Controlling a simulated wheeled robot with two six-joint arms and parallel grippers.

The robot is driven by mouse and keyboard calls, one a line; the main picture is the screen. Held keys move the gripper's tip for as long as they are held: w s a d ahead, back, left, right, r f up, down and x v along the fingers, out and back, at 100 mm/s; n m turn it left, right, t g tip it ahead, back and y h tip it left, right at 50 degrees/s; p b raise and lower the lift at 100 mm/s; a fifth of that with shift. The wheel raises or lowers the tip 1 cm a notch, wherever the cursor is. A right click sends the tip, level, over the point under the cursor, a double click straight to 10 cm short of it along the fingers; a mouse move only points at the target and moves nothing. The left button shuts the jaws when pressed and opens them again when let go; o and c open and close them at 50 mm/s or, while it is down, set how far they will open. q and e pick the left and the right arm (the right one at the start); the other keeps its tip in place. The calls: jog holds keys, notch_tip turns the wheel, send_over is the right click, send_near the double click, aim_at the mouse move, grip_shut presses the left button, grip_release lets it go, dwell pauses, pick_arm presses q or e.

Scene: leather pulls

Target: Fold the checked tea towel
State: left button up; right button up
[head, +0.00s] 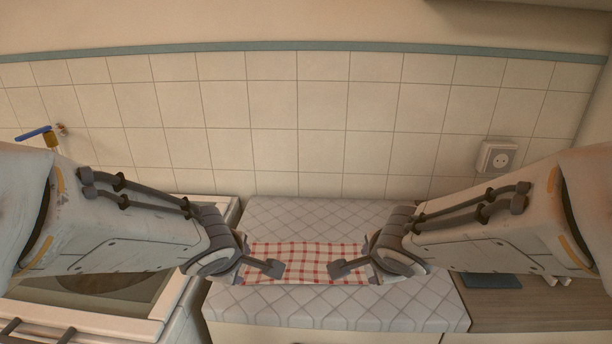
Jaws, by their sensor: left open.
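The red-and-white checked tea towel (305,262) lies flat on a grey quilted pad in the middle of the head view. My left gripper (259,274) is open at the towel's left end, with one finger over the cloth. My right gripper (356,274) is at the towel's right end, with its fingers spread apart and one of them over the cloth. I cannot tell whether the fingers touch the cloth. Both grippers hide parts of the towel's side edges.
The quilted pad (310,310) has bare room in front of and behind the towel. A tiled wall (320,120) with a socket (497,157) closes the back.

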pick_arm(q)
jog(key=s+d+m+g+p, duration=0.2)
jog(key=s+d+m+g, duration=0.1)
jog(key=s+m, duration=0.8)
jog(key=s+d+m+g+h+p, duration=0.1)
jog(key=s+d+m+g, duration=0.3)
jog(key=s+m, duration=0.6)
jog(key=shift+s+d+r+m+g+p, duration=0.3)
jog(key=shift+s+r+m+p, duration=0.2)
jog(key=shift+m, duration=0.7)
pick_arm(e)
jog(key=s+a+n+g, duration=0.3)
jog(key=s+a+n, duration=0.1)
jog(key=s+n, duration=0.7)
jog(key=s+a+n+g+y, duration=0.1)
jog(key=s+a+n+g, duration=0.2)
jog(key=s+n, duration=0.7)
jog(key=shift+s+a+r+n+g, duration=0.4)
jog(key=shift+n+g, duration=0.4)
jog(key=shift+n, duration=0.4)
pick_arm(q)
jog(key=shift+w, duration=0.15)
